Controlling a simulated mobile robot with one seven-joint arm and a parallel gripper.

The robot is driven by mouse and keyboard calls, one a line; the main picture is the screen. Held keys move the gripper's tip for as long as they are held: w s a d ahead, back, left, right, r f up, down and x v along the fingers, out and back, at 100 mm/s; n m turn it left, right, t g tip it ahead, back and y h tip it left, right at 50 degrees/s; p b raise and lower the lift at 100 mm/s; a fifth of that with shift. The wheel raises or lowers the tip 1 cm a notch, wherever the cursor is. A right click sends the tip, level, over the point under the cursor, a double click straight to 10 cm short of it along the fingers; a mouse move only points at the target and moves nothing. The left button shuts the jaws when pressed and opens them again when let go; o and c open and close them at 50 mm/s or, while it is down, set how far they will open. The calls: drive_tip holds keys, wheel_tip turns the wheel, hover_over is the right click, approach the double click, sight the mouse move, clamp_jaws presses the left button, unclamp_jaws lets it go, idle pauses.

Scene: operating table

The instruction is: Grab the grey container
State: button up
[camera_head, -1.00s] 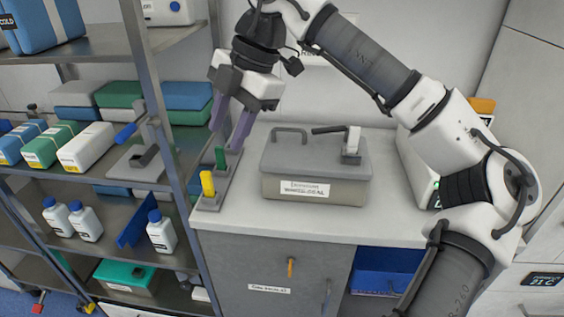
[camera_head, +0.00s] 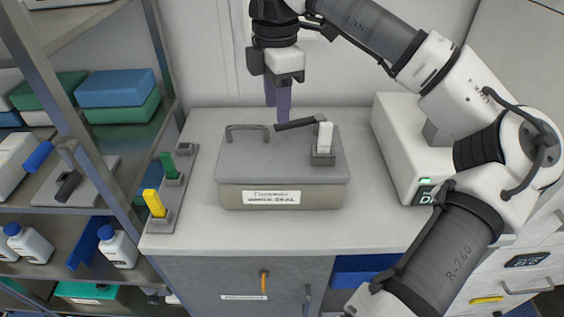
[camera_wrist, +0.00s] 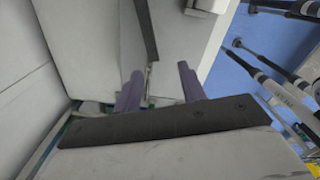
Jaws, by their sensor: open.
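The grey container (camera_head: 270,185) is a lidded box with a white label on its front. It sits on the white counter top. Its lid carries a grey loop handle (camera_head: 247,132) at the left and a dark lever with a white block (camera_head: 325,135) at the right. My gripper (camera_head: 279,116) points down above and behind the lid, its purple fingers seen nearly edge-on in the head view. In the wrist view the two purple fingers (camera_wrist: 159,85) stand apart with nothing between them. I cannot make out the container in the wrist view.
A rail with a yellow and a green block (camera_head: 169,167) stands left of the container. A white device with a green light (camera_head: 405,150) stands to its right, near my arm. A metal shelf (camera_head: 120,150) with boxes and bottles is at the left. The counter front (camera_head: 200,235) is clear.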

sight(279, 128)
drive_tip(key=shift+f, duration=0.85)
drive_tip(key=f+p, duration=0.1)
drive_tip(key=f, duration=0.1)
drive_tip(key=w+f+p, duration=0.1)
drive_tip(key=f, duration=0.1)
drive_tip(key=shift+d+f, duration=0.15)
drive_tip(key=shift+f, duration=0.55)
clamp_jaws()
drive_tip(key=shift+r, duration=0.1)
